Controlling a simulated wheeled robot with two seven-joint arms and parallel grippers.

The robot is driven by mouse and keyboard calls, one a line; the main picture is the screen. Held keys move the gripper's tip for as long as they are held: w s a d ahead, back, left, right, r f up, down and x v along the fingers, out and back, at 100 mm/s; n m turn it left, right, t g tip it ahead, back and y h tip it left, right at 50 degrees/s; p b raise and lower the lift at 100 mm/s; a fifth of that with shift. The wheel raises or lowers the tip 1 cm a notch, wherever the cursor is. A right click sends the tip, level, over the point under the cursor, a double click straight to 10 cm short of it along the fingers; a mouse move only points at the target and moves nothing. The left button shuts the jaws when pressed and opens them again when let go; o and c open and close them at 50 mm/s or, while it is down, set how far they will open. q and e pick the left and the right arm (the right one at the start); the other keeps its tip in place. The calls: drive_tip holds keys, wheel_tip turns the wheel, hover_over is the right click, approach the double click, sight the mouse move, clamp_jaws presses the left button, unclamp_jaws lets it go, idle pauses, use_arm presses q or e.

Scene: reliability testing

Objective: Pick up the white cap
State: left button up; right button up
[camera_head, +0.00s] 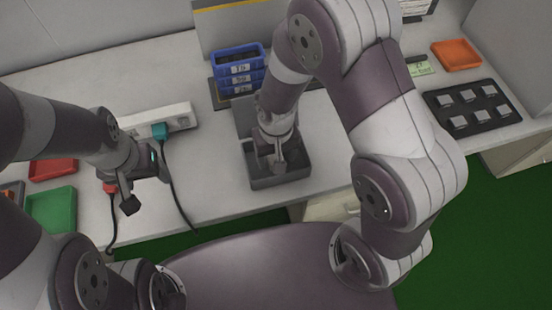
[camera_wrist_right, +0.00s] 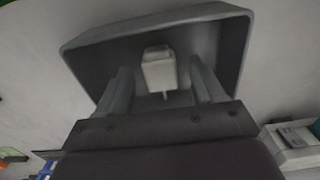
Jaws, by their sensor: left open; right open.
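The white cap (camera_wrist_right: 158,68) sits inside a dark grey box in the right wrist view. It is a small pale block with a thin prong on its near side. My right gripper (camera_wrist_right: 158,80) is open, with one finger on each side of the cap; I cannot tell whether they touch it. In the head view my right gripper (camera_head: 270,160) reaches down into the grey box (camera_head: 283,180), and the cap cannot be made out there. My left gripper (camera_head: 138,192) is open and empty near the front left of the table, by the power strip.
A white power strip (camera_head: 180,116) with a teal plug (camera_head: 159,131) and dark cables lies at left. Blue stacked bins (camera_head: 240,68) stand behind the box. Red (camera_head: 52,168) and green (camera_head: 50,212) trays are at left. A black tray of grey blocks (camera_head: 472,107) and an orange tray (camera_head: 457,54) are at right.

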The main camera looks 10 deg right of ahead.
drive_tip(key=c, duration=1.2)
drive_tip(key=shift+o, duration=0.2)
drive_tip(key=shift+r, duration=0.1)
wheel_tip(320, 180, up, 5)
drive_tip(key=shift+s+d+f+p, duration=0.1)
drive_tip(key=shift+s+f+p, duration=0.1)
drive_tip(key=shift+p, duration=0.2)
drive_tip(key=s+d+r+p, duration=0.1)
drive_tip(key=s+d+r, duration=0.5)
drive_tip(key=s, duration=0.3)
drive_tip(key=shift+d+r, duration=0.2)
